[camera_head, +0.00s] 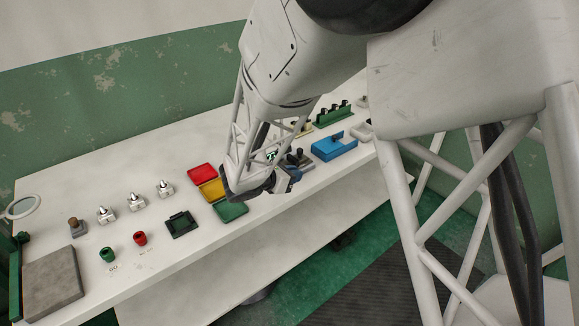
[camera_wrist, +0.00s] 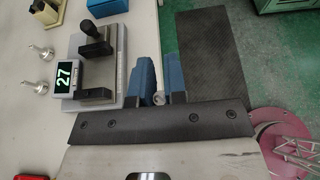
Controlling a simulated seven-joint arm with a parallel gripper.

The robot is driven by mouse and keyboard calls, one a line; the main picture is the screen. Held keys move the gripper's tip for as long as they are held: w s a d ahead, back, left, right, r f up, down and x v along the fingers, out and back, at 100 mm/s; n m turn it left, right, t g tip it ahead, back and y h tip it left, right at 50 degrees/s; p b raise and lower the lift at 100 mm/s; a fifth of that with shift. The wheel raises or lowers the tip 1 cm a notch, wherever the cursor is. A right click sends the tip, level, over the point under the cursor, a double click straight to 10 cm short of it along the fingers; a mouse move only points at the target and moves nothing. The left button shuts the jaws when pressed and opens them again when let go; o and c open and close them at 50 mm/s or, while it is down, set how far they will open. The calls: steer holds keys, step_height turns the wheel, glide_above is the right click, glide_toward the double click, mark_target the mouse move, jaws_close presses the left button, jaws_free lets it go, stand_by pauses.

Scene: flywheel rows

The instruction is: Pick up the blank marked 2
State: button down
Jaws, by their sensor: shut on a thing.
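My gripper (camera_head: 283,184) is low over the bench's front edge. In the wrist view its two blue fingers (camera_wrist: 162,82) are shut on a small pale round piece (camera_wrist: 159,98), which shows as a light end between them. No number shows on this piece, so I cannot tell whether it is the blank marked 2. Beside the fingers, to the left in the wrist view, stands a grey fixture (camera_wrist: 123,66) with black clamp parts and a display (camera_wrist: 65,77) reading 27.
Red (camera_head: 201,172), yellow (camera_head: 211,189) and green (camera_head: 231,211) trays lie left of my gripper. A blue holder (camera_head: 334,147) stands to its right. Green (camera_head: 106,254) and red (camera_head: 140,238) cylinders and a dark green tray (camera_head: 181,224) are farther left. The bench's front strip is mostly clear.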

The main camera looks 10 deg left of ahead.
steer(key=shift+s+d+r, duration=0.1)
steer(key=shift+s+d, duration=0.15)
steer(key=shift+s, duration=0.35)
steer(key=shift+s+d+r, duration=0.1)
steer(key=shift+s+d, duration=0.1)
steer(key=shift+s, duration=0.35)
